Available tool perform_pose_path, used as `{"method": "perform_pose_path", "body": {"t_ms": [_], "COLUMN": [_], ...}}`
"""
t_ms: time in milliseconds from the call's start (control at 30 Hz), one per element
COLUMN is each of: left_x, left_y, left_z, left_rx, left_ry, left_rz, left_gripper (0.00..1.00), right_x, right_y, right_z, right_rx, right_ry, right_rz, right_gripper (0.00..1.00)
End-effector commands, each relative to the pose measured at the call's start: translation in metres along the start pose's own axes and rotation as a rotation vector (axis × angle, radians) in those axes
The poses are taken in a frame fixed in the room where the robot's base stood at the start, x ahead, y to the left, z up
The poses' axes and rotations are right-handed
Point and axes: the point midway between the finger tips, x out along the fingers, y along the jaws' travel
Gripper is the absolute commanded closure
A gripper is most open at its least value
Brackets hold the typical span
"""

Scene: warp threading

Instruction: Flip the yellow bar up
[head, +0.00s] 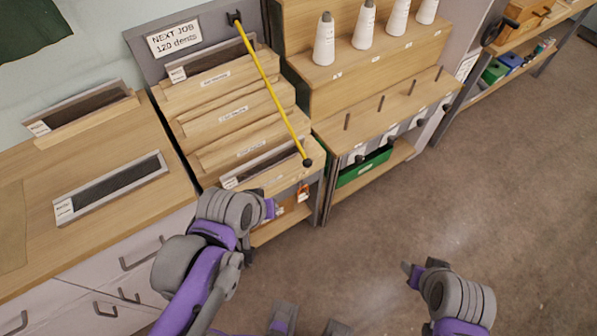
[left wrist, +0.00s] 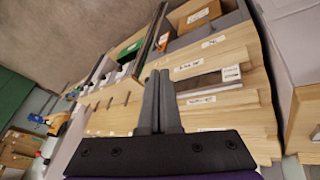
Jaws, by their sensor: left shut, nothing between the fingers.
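The yellow bar (head: 272,92) slants across the front of the stepped wooden rack (head: 207,92) in the head view. Its upper end is at a dark bracket (head: 235,18) on the grey back panel, and its lower end has a dark round knob (head: 307,162) near the rack's front right corner. My left gripper (head: 260,194) is below and left of the knob, apart from the bar. In the left wrist view its fingers (left wrist: 160,100) are shut together and empty. My right gripper (head: 411,273) is over the floor at the lower right, away from the bar; its jaw gap is unclear.
Labelled reeds (head: 112,185) lie on the bench at left. A shelf with white thread cones (head: 365,25) and upright pegs stands right of the rack, with a green bin (head: 363,167) below. The floor (head: 480,190) at right is clear.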

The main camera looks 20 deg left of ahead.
Motion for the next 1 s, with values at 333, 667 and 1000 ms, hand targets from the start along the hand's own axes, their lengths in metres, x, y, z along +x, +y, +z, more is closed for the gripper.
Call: {"method": "perform_pose_path", "body": {"t_ms": [333, 667, 1000], "left_x": [0.119, 0.162, 0.160], "left_y": [0.001, -0.006, -0.006], "left_z": [-0.057, -0.099, -0.100], "left_rx": [-1.358, -1.964, -1.980], "left_ry": [-0.037, -0.116, -0.120], "left_rz": [0.244, 0.371, 0.374], "left_gripper": [1.00, 1.00, 1.00], "right_x": [0.123, 0.166, 0.164], "right_y": [0.000, 0.000, 0.000], "right_z": [0.071, 0.087, 0.087], "right_rx": [0.000, 0.000, 0.000], "right_ry": [-0.048, -0.064, -0.063], "right_rz": [0.000, 0.000, 0.000], "right_gripper": [0.50, 0.50, 0.50]}}
